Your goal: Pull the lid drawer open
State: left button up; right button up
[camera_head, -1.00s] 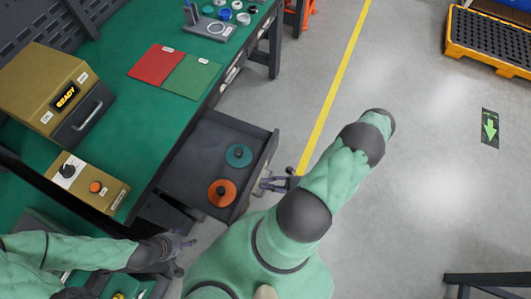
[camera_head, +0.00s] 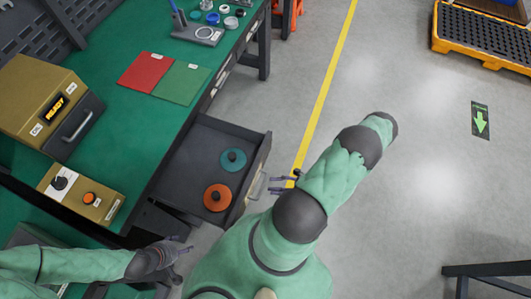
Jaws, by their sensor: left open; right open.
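The lid drawer (camera_head: 190,158) is pulled out from under the green workbench. Inside lie a teal lid (camera_head: 233,160) and an orange lid (camera_head: 217,197), each with a dark knob. The drawer's front panel (camera_head: 256,172) carries a light handle (camera_head: 257,184) on its outer side. My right gripper (camera_head: 277,184) is open beside the outer side of the drawer front, close to the handle; I cannot tell whether they touch. My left gripper (camera_head: 183,244) is open and empty, below the drawer and near the bench's front edge.
On the bench are a gold machine reading READY (camera_head: 40,100), a control box with an orange button (camera_head: 82,192), a red mat (camera_head: 144,72), a green mat (camera_head: 181,79) and a grey fixture (camera_head: 197,33). Floor right of the drawer is clear.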

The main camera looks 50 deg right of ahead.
jog(key=v, duration=0.6)
jog(key=shift+s+d, duration=0.25)
dwell(0.3)
